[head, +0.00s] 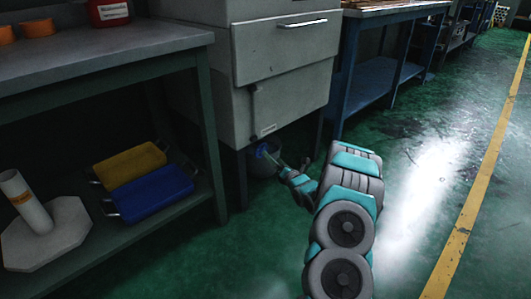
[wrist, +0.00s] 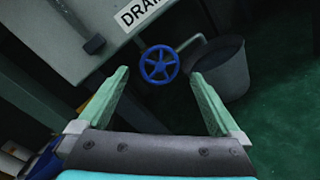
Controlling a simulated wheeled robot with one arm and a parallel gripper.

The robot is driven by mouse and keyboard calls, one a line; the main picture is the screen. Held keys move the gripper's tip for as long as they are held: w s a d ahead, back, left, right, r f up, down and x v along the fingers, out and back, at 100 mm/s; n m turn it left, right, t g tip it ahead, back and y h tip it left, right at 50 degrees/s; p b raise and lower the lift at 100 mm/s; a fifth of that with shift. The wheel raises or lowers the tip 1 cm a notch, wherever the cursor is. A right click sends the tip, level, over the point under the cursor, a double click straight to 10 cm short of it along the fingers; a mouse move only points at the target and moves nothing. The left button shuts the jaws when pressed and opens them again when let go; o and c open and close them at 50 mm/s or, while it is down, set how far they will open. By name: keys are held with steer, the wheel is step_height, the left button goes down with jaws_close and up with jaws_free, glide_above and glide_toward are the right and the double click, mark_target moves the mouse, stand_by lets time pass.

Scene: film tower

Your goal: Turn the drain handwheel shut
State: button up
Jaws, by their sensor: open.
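The drain handwheel is a small blue spoked wheel (wrist: 159,64) in the wrist view, below a white label reading "DRAI…" (wrist: 138,12) on a grey cabinet. In the head view the blue handwheel (head: 262,151) shows small under the cabinet's lower edge. My gripper (wrist: 160,80) is open, its two pale green fingers spread on either side of the wheel's place in the picture. The wheel appears beyond the fingertips, and I see no contact. In the head view my gripper (head: 277,160) reaches in close to the wheel, with its fingers hard to make out.
A dark bucket (wrist: 222,72) stands right of the wheel, with a grey pipe (wrist: 190,42) above it. The grey cabinet (head: 285,90) overhangs the wheel. A bench (head: 100,62) at left holds yellow (head: 130,163) and blue trays (head: 152,192) below. Green floor (head: 420,150) is open at right.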

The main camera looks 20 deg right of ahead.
mark_target(261, 150)
steer(key=w, duration=0.7)
steer(key=shift+a+b, duration=0.3)
steer(key=shift+b, duration=0.05)
steer(key=shift+w, duration=0.1)
steer(key=c, duration=1)
